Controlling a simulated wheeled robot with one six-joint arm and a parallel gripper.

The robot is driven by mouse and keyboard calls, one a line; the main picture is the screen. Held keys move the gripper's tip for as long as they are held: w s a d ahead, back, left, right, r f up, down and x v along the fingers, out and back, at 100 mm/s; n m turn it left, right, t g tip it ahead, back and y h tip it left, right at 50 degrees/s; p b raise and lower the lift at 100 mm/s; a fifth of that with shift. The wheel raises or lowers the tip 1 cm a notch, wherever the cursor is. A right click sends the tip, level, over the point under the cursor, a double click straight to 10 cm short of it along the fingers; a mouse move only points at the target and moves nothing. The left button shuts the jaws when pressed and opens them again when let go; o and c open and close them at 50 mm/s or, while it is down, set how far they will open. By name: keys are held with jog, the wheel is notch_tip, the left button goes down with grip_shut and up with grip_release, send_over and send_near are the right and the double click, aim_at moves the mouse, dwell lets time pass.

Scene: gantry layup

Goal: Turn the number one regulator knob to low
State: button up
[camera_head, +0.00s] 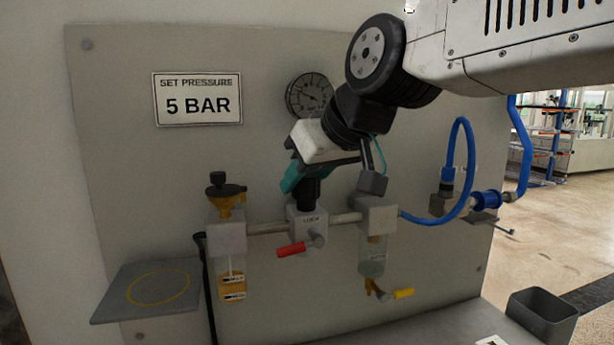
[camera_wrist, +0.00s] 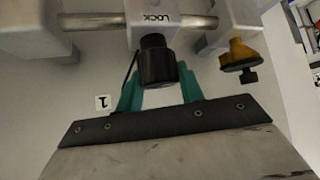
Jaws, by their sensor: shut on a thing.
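The black regulator knob (camera_head: 308,190) stands on top of a grey block marked "LOCK" (camera_head: 308,221) in the pipe line. In the wrist view, the same black knob (camera_wrist: 157,62) sits between the teal fingers. My gripper (camera_head: 297,180) comes down from above right and is shut on this knob. It also shows in the wrist view (camera_wrist: 160,84), with a finger on each side of the knob. A small tag reading "1" (camera_wrist: 103,102) is on the panel beside the knob. The knob's setting marks cannot be made out.
A pressure gauge (camera_head: 309,95) and a "SET PRESSURE 5 BAR" sign (camera_head: 198,99) are on the panel. A red lever (camera_head: 291,250) sits below the block. A yellow-brown fitting with a black cap (camera_head: 226,195) is left. A blue hose (camera_head: 452,150) is right. A shelf (camera_head: 150,290) projects lower left.

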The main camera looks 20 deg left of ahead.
jog(key=n+g+y, duration=0.1)
jog(key=n+g, duration=0.1)
jog(key=n, duration=0.1)
jog(key=n+g, duration=0.2)
jog(key=n, duration=0.1)
jog(key=shift+w+g+y, duration=0.1)
jog(key=shift+g+y, duration=0.2)
jog(key=shift+y, duration=0.1)
jog(key=n+g, duration=0.4)
jog(key=n, duration=0.1)
jog(key=shift+n+h, duration=0.4)
jog(key=o, duration=1)
jog(key=v, duration=0.7)
jog(key=shift+w+d+r, duration=0.1)
jog(key=shift+d+r, duration=0.1)
jog(key=shift+d, duration=0.05)
